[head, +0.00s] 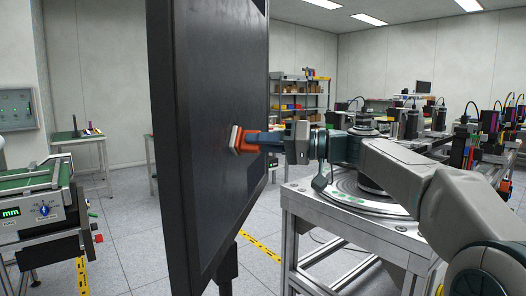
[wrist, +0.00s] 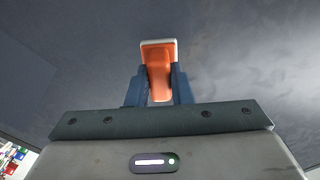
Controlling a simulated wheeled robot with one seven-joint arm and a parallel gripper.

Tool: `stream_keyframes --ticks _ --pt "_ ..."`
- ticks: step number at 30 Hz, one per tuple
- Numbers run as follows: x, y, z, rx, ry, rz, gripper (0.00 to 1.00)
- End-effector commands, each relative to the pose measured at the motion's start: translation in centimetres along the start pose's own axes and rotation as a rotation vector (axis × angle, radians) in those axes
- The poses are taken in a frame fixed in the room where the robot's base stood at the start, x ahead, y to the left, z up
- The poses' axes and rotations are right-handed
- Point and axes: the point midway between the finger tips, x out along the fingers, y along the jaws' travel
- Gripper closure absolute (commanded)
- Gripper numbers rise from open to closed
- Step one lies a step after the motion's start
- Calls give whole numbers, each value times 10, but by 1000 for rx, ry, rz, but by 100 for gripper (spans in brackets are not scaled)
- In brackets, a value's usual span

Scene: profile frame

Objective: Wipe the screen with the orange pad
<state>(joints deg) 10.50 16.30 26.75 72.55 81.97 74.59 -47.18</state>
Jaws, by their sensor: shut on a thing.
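The screen (head: 213,110) is a tall dark panel on a stand, seen at a steep angle in the head view. Its dark surface (wrist: 235,45) fills most of the wrist view, with paler cloudy patches at the right. The orange pad (head: 240,139) has a pale front layer and is at the screen's face, about mid-height. It also shows in the wrist view (wrist: 158,70), between the two blue fingers. My gripper (head: 256,140) is shut on the pad and points at the screen. The pad appears to touch the screen, but the exact contact is hidden.
A metal-framed table (head: 340,215) stands right of the screen, below my arm. A machine with a green belt (head: 30,180) stands at the left. Shelves (head: 300,97) and workbenches are far behind. Yellow tape (head: 260,246) marks the open grey floor.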

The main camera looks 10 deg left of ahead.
Motion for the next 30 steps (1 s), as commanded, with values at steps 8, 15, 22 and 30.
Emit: stream_keyframes --ticks 8,15,22,30 --pt "1 -8 9 0 -1 -1 98" --pt "2 -21 23 -2 -2 0 98" --pt "2 -33 29 0 -2 -2 98" --pt "1 -44 42 -2 -3 -2 98"
